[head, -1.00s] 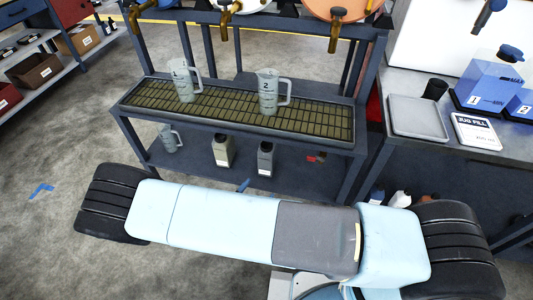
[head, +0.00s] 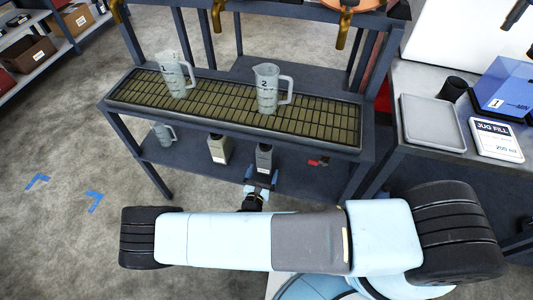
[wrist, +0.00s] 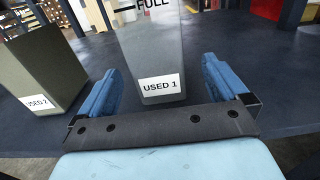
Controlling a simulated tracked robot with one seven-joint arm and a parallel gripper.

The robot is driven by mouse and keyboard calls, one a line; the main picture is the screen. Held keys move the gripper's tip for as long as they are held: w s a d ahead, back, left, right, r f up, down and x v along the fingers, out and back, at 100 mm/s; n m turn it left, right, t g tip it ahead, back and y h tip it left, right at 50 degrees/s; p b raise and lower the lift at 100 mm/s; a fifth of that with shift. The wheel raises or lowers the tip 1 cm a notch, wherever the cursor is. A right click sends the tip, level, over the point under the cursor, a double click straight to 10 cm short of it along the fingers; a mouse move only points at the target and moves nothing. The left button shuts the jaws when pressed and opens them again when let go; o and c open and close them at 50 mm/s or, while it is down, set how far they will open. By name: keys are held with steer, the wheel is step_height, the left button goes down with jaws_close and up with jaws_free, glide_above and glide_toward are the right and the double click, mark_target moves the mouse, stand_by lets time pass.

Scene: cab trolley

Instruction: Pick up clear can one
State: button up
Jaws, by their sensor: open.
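A grey can labelled USED 1 (wrist: 155,60) stands upright on the lower shelf of the trolley; its top is cut off in the wrist view. It also shows in the head view (head: 264,156). My gripper (wrist: 158,78) is open, with its blue fingers to either side of this can and a gap on each side. In the head view my gripper (head: 261,178) is low at the shelf's front, just before the can. A beige can labelled USED 2 (wrist: 40,72) stands to its left, outside the fingers, and also shows in the head view (head: 219,149).
Measuring jugs marked 1 (head: 175,75) and 2 (head: 267,88) stand on the grated top (head: 215,100) above. Another jug (head: 162,133) is on the lower shelf's left. A red item (head: 318,162) lies right of the cans. A side bench (head: 400,75) stands at the right.

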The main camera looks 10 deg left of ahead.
steer(key=shift+w+f, duration=0.1)
steer(key=shift+w, duration=3.7)
steer(key=c, duration=1.5)
steer(key=shift+d, duration=0.1)
